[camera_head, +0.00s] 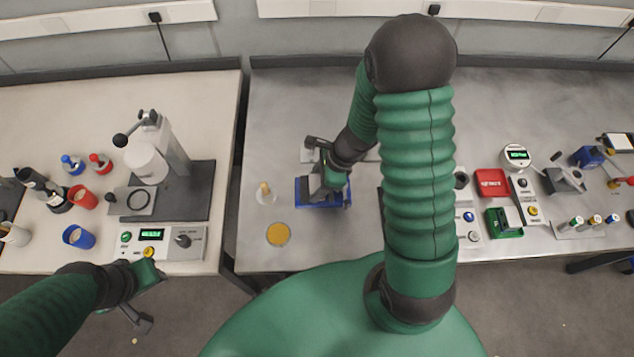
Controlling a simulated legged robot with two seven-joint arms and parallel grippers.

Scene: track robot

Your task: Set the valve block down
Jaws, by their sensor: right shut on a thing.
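My right arm reaches over the middle of the grey table. Its gripper (324,184) is low at a blue tray (304,199) and shut on a small grey block (315,185), which looks like the valve block. The block is over or in the tray. The gripper hides part of it, so I cannot tell whether it touches the tray floor. My left gripper (143,297) is at the front edge of the left table, below a control box. I see no object in it, and its jaw opening is unclear.
Left of the tray are a small brush-like item (265,192) and a yellow disc (278,234). A press (160,165) and control box (165,241) stand on the left table. Devices, including a red box (491,182) and green fixture (505,222), are on the right.

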